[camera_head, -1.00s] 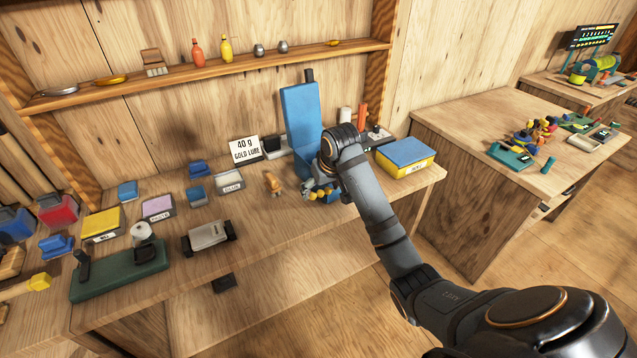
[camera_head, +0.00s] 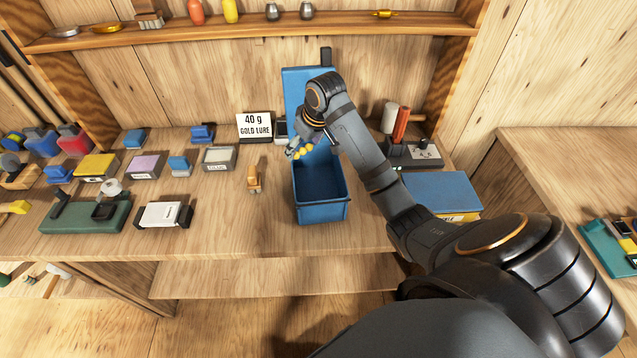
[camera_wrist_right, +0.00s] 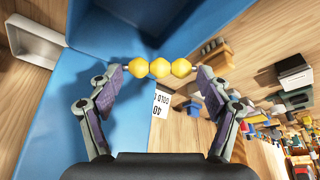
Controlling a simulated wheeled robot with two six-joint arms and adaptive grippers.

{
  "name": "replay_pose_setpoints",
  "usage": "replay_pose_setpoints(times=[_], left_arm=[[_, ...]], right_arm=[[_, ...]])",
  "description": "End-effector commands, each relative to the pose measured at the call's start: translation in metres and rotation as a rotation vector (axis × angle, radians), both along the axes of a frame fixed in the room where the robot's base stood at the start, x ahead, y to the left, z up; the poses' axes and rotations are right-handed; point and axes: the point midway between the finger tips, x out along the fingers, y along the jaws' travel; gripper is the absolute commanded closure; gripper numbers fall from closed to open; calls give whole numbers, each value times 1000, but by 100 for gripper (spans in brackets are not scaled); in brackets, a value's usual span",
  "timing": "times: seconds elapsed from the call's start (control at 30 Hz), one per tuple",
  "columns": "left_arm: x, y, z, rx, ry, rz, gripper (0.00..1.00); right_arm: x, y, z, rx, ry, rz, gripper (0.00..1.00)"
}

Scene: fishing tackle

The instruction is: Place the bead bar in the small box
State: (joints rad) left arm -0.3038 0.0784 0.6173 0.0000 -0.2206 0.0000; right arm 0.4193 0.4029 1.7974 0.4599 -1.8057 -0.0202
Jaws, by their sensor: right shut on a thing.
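My right gripper (camera_head: 300,150) is shut on the bead bar (camera_head: 303,153), a thin bar with three yellow beads. In the right wrist view the bead bar (camera_wrist_right: 160,68) spans the gap between the two fingertips (camera_wrist_right: 160,70). An open blue box (camera_head: 322,212) stands on the bench, its inside empty as far as it shows. The bead bar is at the box's back left part in the picture; its height above the rim is unclear. A blue panel (camera_head: 297,88) stands upright behind the box, partly hidden by my right arm. My left gripper is out of view.
A 40 g gold lure sign (camera_head: 254,126) and a small wooden figure (camera_head: 254,180) stand left of the box. A blue-topped yellow box (camera_head: 440,190) is at the right, beside my arm. Several small boxes and a green stand (camera_head: 85,216) fill the left bench.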

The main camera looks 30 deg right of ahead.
Motion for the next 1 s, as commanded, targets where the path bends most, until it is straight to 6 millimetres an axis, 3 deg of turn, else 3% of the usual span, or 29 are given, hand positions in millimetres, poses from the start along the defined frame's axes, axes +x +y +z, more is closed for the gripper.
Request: replay_pose_setpoints(times=[0.13,0.4,0.53,0.8,1.0], left_arm=[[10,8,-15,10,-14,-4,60],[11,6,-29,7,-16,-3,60],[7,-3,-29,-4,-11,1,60],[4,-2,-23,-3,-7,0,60],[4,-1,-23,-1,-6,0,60]], right_arm=[[-22,-15,-14,-15,4,254,53],[-53,-18,-17,0,0,580,53],[-54,-16,-18,6,-2,596,53],[-55,-15,-69,9,1,593,53],[-54,-16,-79,6,-3,592,53]])
